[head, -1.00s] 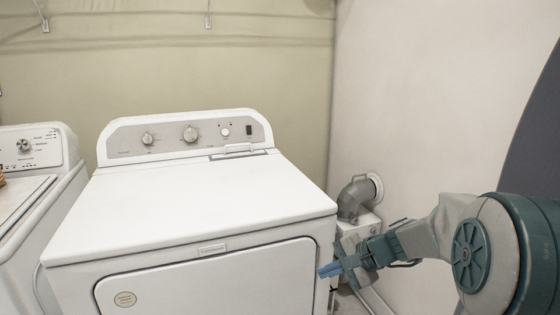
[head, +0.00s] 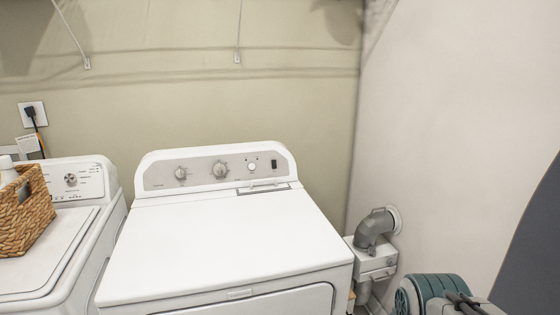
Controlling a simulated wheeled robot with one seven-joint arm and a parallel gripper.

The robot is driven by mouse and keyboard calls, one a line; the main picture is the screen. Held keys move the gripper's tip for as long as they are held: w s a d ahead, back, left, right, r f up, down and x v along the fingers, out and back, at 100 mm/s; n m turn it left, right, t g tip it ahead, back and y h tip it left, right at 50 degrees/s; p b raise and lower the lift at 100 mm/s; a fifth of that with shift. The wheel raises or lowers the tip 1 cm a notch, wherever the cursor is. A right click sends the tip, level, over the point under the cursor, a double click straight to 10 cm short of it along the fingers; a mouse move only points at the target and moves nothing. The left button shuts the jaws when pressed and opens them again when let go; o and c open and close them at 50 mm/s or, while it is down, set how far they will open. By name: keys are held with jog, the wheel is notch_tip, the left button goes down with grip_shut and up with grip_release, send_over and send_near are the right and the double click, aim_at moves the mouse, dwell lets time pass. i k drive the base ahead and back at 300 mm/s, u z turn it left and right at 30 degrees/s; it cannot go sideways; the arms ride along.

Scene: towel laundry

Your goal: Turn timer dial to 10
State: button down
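The white dryer (head: 225,250) stands in the middle of the head view. Its grey control panel (head: 155,178) at the back holds a smaller dial (head: 181,173) on the left and a larger dial (head: 220,169) near the middle. A small round button (head: 252,167) and a dark switch (head: 274,163) are to their right. The dial markings are too small to read, so I cannot tell which dial is the timer or its setting.
A white washer (head: 45,255) with a wicker basket (head: 27,215) on it stands to the left. A grey vent pipe (head: 375,228) and white box (head: 375,262) are by the right wall. The dryer's top is bare.

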aim_at(219, 169)
jog(key=u, duration=0.35)
jog(key=i, duration=1.15)
jog(key=z, duration=0.15)
